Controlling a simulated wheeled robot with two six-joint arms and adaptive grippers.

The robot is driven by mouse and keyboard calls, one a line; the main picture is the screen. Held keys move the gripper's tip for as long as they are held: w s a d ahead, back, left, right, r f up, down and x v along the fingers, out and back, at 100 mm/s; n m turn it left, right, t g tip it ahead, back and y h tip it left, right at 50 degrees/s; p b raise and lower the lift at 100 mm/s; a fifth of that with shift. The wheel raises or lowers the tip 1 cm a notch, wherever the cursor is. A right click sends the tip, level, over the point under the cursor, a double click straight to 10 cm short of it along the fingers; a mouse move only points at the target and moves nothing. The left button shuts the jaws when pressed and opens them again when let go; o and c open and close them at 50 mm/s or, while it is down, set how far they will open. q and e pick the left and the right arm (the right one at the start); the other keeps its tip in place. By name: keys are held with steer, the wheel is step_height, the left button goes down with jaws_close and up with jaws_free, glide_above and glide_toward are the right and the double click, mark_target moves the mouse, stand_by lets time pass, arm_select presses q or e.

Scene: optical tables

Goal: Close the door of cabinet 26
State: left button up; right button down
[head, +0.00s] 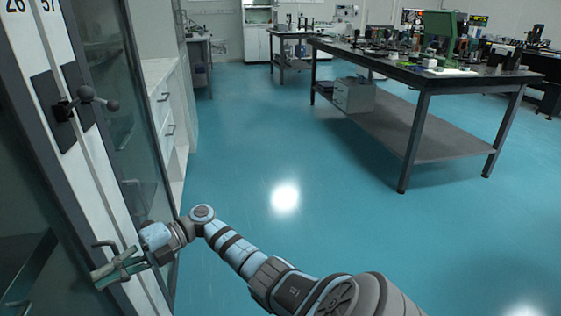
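The door of cabinet 26 (75,165) is at the left edge of the head view, a glazed door with a pale frame strip under the number 26. Its frame lies along the strip marked 57, and I cannot tell whether a small gap is left. A dark latch with a round-knobbed lever (84,98) sits across the strips. My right gripper (108,275) is low on the door front, at a thin bar handle (106,244). Its fingers overlap the handle's lower part, so I cannot tell whether they grip it. My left gripper is out of view.
Another glass door (110,85) stands just right of the strips, with a white drawer unit (165,110) beyond. An optical table (430,78) with instruments and a lower shelf stands at the right. The blue floor (300,160) between is clear.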

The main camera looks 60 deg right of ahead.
steer(key=shift+w+r, duration=0.1)
steer(key=shift+r, duration=0.15)
